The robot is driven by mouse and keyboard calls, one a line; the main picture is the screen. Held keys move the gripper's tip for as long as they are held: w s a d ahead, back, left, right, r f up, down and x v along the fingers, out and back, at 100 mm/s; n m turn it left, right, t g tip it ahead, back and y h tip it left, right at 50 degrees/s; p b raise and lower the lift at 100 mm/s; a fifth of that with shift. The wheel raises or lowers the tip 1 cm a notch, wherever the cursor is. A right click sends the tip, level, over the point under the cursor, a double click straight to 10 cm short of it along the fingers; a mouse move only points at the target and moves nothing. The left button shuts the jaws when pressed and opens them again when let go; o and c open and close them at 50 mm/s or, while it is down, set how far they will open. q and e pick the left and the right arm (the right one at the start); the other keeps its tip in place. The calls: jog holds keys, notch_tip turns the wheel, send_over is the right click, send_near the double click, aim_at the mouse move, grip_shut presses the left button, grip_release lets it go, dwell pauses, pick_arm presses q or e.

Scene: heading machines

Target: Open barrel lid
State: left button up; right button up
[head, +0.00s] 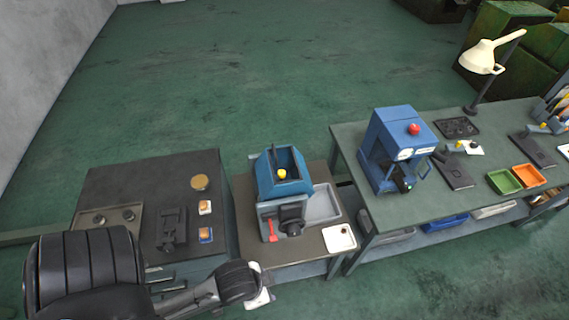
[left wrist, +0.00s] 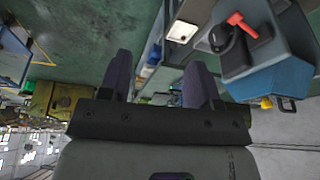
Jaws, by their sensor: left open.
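A blue machine (head: 282,175) with a grey front stands on the middle bench. Its front carries a dark round part (head: 291,220) and a red lever (head: 271,231). I cannot tell for sure which part is the barrel lid. In the left wrist view the machine (left wrist: 275,82) is at the upper right, with the red lever (left wrist: 242,25) and the dark round part (left wrist: 220,39) showing. My left gripper (head: 261,299) is at the bottom of the head view, in front of the middle bench and apart from the machine. Its fingers (left wrist: 160,58) are open and empty.
A white tray (head: 332,236) lies on the middle bench, right of the machine. A dark bench (head: 120,180) stands at the left. The right bench (head: 395,215) holds another blue machine (head: 385,160), a green bin (head: 504,181) and a lamp (head: 482,58). Open floor lies behind.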

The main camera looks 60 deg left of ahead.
pick_arm(q)
jog(key=shift+c, duration=0.8)
jog(key=shift+t, duration=0.8)
jog(key=w, duration=0.2)
jog(key=w+a+r, duration=0.1)
jog(key=w+r+b, duration=0.1)
jog(key=w, duration=0.1)
jog(key=shift+w+a, duration=0.25)
jog(key=shift+w, duration=0.1)
jog(key=shift+c, duration=1)
jog(key=w+a+r+m+t+y+b, duration=0.1)
jog(key=w+a+r+m+t+y, duration=0.1)
jog(key=w+a+r, duration=0.4)
notch_tip(320, 180, up, 10)
jog(key=n+g+y+b, duration=0.3)
jog(key=n+y, duration=0.1)
jog(key=n, duration=0.1)
send_over(275, 153)
notch_tip(275, 153, down, 18)
jog(key=n+h, duration=0.2)
jog(key=n, duration=0.2)
jog(key=n+g+h+p, duration=0.1)
jog(key=n+h, duration=0.1)
jog(key=n, duration=0.2)
jog(key=n+g+h+p, duration=0.1)
jog(key=n+h, duration=0.1)
jog(key=n, duration=0.3)
jog(key=shift+s+h, duration=0.15)
jog(key=shift+h, duration=0.15)
